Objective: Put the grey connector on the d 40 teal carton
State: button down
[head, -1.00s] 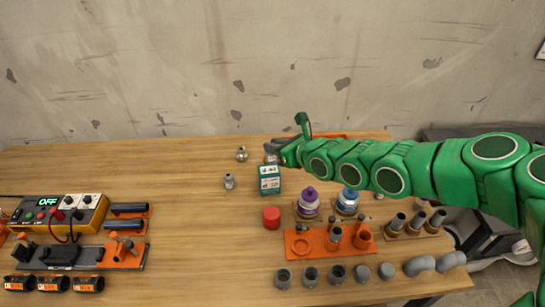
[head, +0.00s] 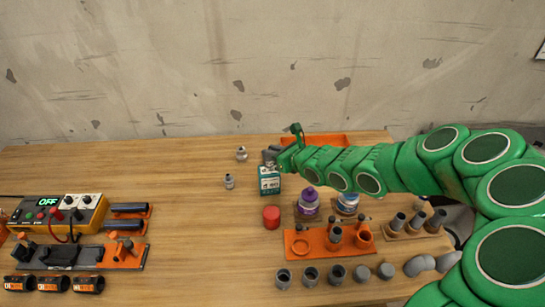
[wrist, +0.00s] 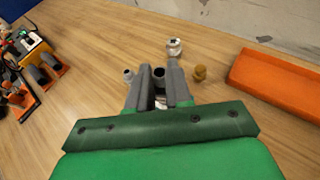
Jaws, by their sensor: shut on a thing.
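The teal carton (head: 270,187) stands upright on the table near the back, with a white label on its front. My gripper (head: 268,157) is just behind and above the carton in the head view. In the wrist view my gripper (wrist: 161,80) is shut on the grey connector (wrist: 159,73), a dark grey round piece between the two fingers. In the head view the connector cannot be made out clearly. The carton is mostly or wholly hidden in the wrist view, so I cannot tell whether the connector touches it.
Two metal fittings (head: 241,154) (head: 229,182) stand left of the carton. A red cap (head: 271,217) and a purple-capped bottle (head: 308,203) stand in front. An orange tray (wrist: 280,78) lies behind my arm. Several grey fittings line the front. The middle-left table is clear.

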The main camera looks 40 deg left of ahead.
jog(key=shift+f, duration=0.95)
jog(key=shift+f, duration=0.15)
jog(key=c, duration=1)
grip_release()
jog(key=shift+c, duration=0.2)
jog(key=shift+d+r, duration=0.1)
jog(key=shift+r, duration=0.1)
jog(key=w+v, duration=0.1)
jog(key=v, duration=1)
jog(key=shift+s+d+r, duration=0.2)
jog(key=shift+s+d, duration=0.15)
jog(key=shift+s, duration=0.15)
